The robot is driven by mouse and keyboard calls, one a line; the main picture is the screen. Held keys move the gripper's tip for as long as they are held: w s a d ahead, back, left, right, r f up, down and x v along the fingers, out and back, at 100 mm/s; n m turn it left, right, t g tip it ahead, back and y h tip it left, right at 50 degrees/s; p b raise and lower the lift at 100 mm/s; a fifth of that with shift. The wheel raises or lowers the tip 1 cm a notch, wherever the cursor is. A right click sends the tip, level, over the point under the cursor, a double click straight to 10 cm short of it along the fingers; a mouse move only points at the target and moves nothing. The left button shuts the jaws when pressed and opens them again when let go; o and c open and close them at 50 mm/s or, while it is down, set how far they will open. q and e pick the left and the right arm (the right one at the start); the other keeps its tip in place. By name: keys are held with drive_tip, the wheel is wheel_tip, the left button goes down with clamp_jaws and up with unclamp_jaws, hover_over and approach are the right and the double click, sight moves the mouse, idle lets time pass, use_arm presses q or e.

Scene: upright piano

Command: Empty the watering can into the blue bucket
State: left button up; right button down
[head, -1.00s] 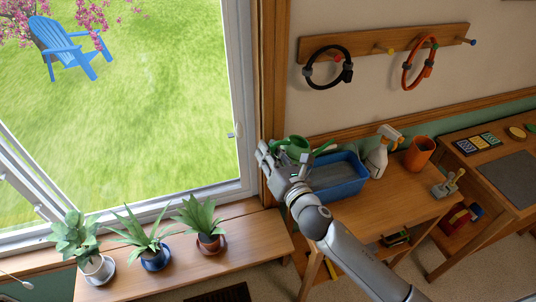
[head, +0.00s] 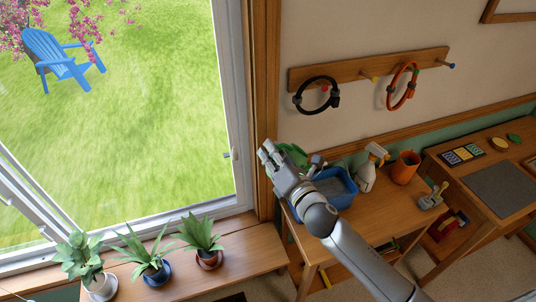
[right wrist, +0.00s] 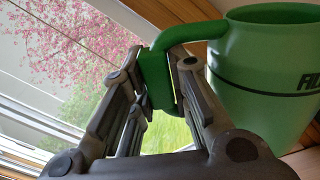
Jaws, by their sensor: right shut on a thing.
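The green watering can (head: 294,153) is mostly hidden behind my right gripper (head: 271,155) in the head view. In the right wrist view the can (right wrist: 265,85) fills the right side, with dark lettering on its wall and its open rim at the top. My right gripper (right wrist: 162,82) is shut on the can's green handle there. My left gripper is not in view.
A spray bottle (head: 369,170) and an orange pot (head: 405,168) stand right of the bucket. A hand tool (head: 433,196) lies on the table (head: 385,205). Potted plants (head: 150,250) line the sill bench at left. The window frame (head: 262,110) is close to the gripper.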

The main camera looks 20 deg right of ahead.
drive_tip(key=shift+w+d+r+m+p, duration=0.1)
drive_tip(key=shift+d+r+m+p, duration=0.35)
drive_tip(key=shift+r+p, duration=0.2)
drive_tip(key=shift+w+d+r+m+p, duration=0.15)
drive_tip(key=shift+d+r+m+p, duration=0.2)
drive_tip(key=shift+d+r+p, duration=0.3)
drive_tip(key=shift+w+d+r+m+p, duration=0.1)
drive_tip(key=shift+d+r+m+p, duration=0.3)
drive_tip(key=shift+r, duration=0.4)
drive_tip(key=shift+a+f, duration=0.15)
drive_tip(key=shift+f, duration=0.05)
drive_tip(key=shift+r, duration=0.1)
drive_tip(key=shift+d+r+p, duration=0.25)
drive_tip(key=shift+r+p, duration=0.15)
drive_tip(key=shift+w+d+m, duration=0.1)
drive_tip(key=shift+d+m, duration=0.05)
drive_tip(key=shift+m, duration=0.25)
drive_tip(key=shift+r, duration=0.15)
drive_tip(key=shift+w+d+r+m+p, duration=0.1)
drive_tip(key=shift+d+r+m+p, duration=0.3)
drive_tip(key=shift+d+p, duration=0.15)
